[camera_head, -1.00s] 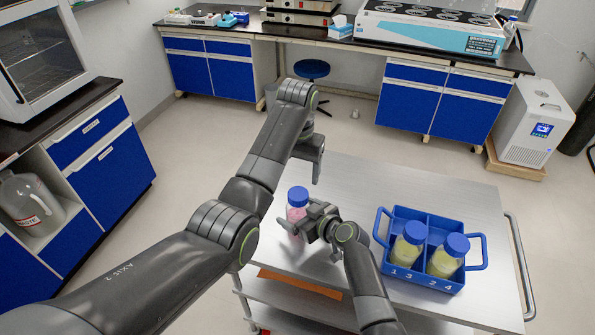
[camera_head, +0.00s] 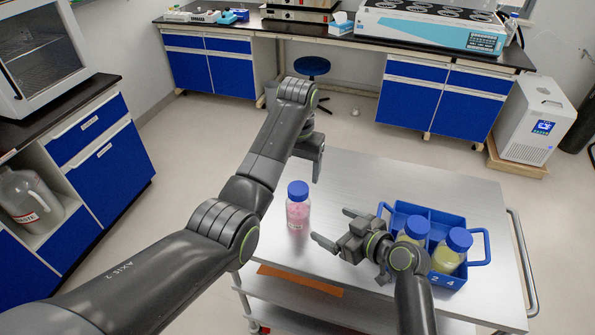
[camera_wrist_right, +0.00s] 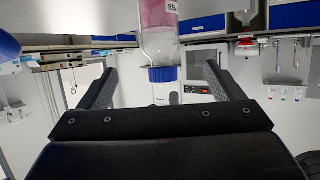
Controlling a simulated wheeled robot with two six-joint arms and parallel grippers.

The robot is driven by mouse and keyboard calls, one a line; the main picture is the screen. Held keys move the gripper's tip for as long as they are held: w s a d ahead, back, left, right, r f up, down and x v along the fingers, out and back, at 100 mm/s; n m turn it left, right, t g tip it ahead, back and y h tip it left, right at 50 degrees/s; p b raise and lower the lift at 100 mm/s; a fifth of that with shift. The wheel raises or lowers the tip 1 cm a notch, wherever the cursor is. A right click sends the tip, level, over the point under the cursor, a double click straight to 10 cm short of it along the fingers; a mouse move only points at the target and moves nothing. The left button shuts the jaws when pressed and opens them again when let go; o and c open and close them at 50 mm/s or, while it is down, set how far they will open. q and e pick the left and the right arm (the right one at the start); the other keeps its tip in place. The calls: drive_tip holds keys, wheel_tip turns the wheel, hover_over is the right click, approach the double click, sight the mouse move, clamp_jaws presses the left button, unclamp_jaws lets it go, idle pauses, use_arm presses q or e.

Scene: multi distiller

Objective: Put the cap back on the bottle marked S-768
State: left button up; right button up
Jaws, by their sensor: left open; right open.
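A bottle with pink contents (camera_head: 298,214) stands upright on the metal cart, with a blue cap (camera_head: 297,190) on its top. It shows upside down in the right wrist view (camera_wrist_right: 172,30), its label partly reading 768 and its blue cap (camera_wrist_right: 163,74) seated on the neck. My right gripper (camera_head: 332,226) is open and empty, just right of the bottle and apart from it, its fingers pointing toward it. My left gripper (camera_head: 317,178) is open above the cart, behind and right of the bottle; its jaws are only partly seen.
A blue rack (camera_head: 432,214) on the cart's right holds two yellow bottles with blue caps (camera_head: 416,227), (camera_head: 459,239). My right wrist partly covers the rack's left side. The cart top (camera_head: 365,178) is clear behind the bottle.

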use_arm(q)
drive_tip(key=shift+f, duration=0.25)
use_arm(e)
drive_tip(key=shift+v, duration=1.45)
